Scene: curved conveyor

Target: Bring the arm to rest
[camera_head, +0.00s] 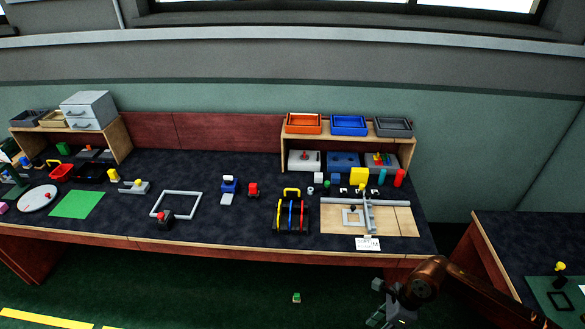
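My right arm (425,279) comes in from the lower right, copper-brown. Its grey gripper (376,302) hangs over the floor in front of the bench. Its two fingertips look apart, with nothing visible between them. It is below the bench's front edge and touches no object that I can see. My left gripper is not in view.
The dark bench (250,220) carries a grey square frame (176,192), a green mat (76,204), a wooden board (398,222) and several small parts. A small green block (297,297) lies on the floor. Another table (540,230) stands at the right.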

